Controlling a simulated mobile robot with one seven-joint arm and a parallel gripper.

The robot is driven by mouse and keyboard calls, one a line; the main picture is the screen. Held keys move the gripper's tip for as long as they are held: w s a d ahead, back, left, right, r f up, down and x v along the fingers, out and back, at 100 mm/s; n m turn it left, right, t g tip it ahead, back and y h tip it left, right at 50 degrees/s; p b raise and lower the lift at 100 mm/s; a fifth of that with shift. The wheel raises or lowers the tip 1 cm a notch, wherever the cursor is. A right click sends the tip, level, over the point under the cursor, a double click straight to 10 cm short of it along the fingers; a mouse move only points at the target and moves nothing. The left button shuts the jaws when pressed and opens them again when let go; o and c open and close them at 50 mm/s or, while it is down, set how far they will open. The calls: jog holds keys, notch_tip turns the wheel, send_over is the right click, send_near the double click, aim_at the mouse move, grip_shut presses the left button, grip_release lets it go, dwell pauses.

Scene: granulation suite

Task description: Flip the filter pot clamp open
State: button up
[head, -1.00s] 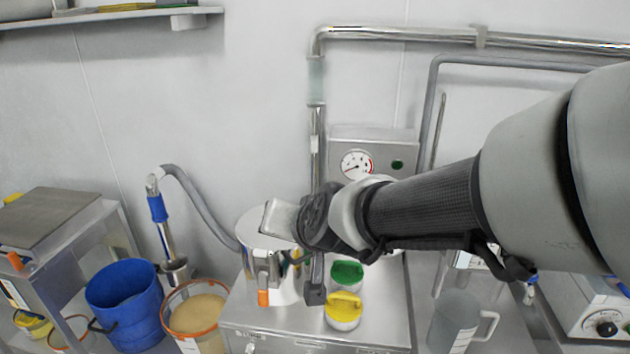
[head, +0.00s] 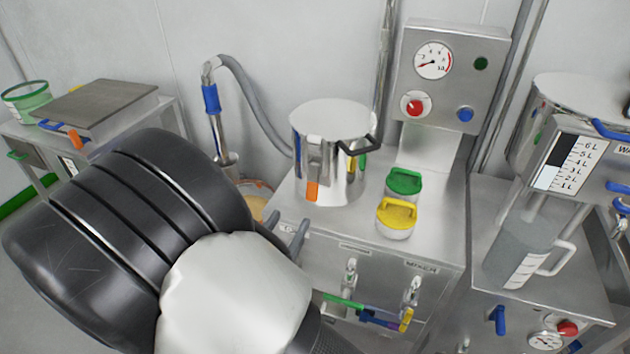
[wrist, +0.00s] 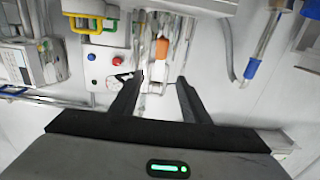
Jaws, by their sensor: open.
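The filter pot (head: 346,180) is a shiny steel pot with a flat lid, standing on a steel bench in the head view. Its clamp (head: 315,160) is a metal latch on the front wall. The clamp's orange tip (head: 312,191) hangs downward against the pot. In the wrist view, which is upside down, the orange tip (wrist: 162,48) lies just beyond the fingertips, roughly in line with the gap. My gripper (wrist: 160,80) is open, with nothing between its fingers.
A green-lidded jar (head: 404,183) and a yellow-lidded jar (head: 397,217) stand right of the pot. A gauge panel (head: 449,75) rises behind them. A clear jug (head: 520,250) stands further right. A hose (head: 262,105) runs behind the pot. Small valves (head: 350,272) are on the bench front.

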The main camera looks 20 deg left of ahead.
aim_at(312, 183)
jog(key=w, duration=0.5)
jog(key=w+b, duration=0.1)
jog(key=w, duration=0.4)
jog(key=w+d, duration=0.1)
jog(key=w, duration=0.4)
jog(key=shift+d, duration=0.1)
grip_shut()
